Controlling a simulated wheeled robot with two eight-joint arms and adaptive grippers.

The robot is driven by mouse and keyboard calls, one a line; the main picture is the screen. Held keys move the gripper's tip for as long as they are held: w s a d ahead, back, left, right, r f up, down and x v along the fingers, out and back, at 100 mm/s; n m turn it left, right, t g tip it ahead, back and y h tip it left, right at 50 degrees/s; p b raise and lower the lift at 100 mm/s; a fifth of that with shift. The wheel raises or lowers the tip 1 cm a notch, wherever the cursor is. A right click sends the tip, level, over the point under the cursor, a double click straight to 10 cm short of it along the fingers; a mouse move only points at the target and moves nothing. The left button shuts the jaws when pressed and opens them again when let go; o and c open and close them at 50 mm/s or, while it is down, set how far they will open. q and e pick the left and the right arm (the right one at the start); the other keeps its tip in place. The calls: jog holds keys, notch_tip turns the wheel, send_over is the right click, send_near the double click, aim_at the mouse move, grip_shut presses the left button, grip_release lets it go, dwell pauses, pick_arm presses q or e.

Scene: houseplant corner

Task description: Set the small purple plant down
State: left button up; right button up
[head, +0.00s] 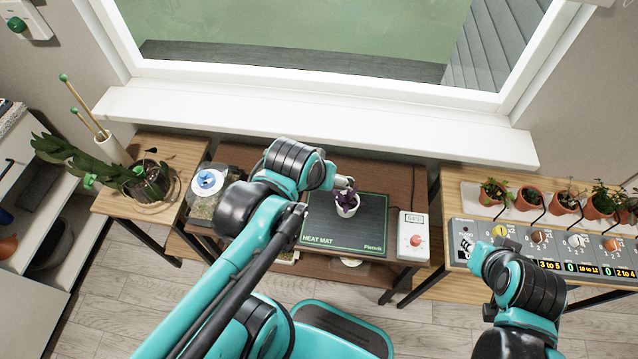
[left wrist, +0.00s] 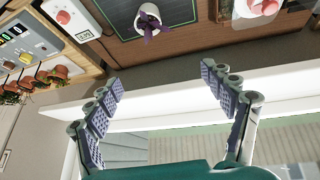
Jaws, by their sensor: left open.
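The small purple plant (head: 347,203) stands upright in a white pot on the black heat mat (head: 345,238), near the mat's back edge. In the left wrist view the plant (left wrist: 149,22) shows at the top, beyond the fingertips. My left gripper (head: 346,183) is just behind the plant in the head view, partly hidden by its own wrist. In the left wrist view my left gripper (left wrist: 161,78) has its fingers wide apart, with nothing between them and a gap to the plant.
A control box with a red knob (head: 415,238) sits right of the mat. Several potted plants and a dial panel (head: 560,245) fill the right table. The white window sill (head: 310,125) runs behind.

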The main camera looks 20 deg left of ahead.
pick_arm(q)
jog(key=shift+s+a+r+m+t, duration=0.1)
jog(key=shift+s+m+t, duration=0.2)
jog(key=shift+s+m, duration=0.25)
jog(key=shift+s+a+r+m+t, duration=0.1)
jog(key=shift+s+m+t, duration=0.2)
jog(key=shift+s+m, duration=0.2)
jog(key=shift+f, duration=0.2)
dwell(0.4)
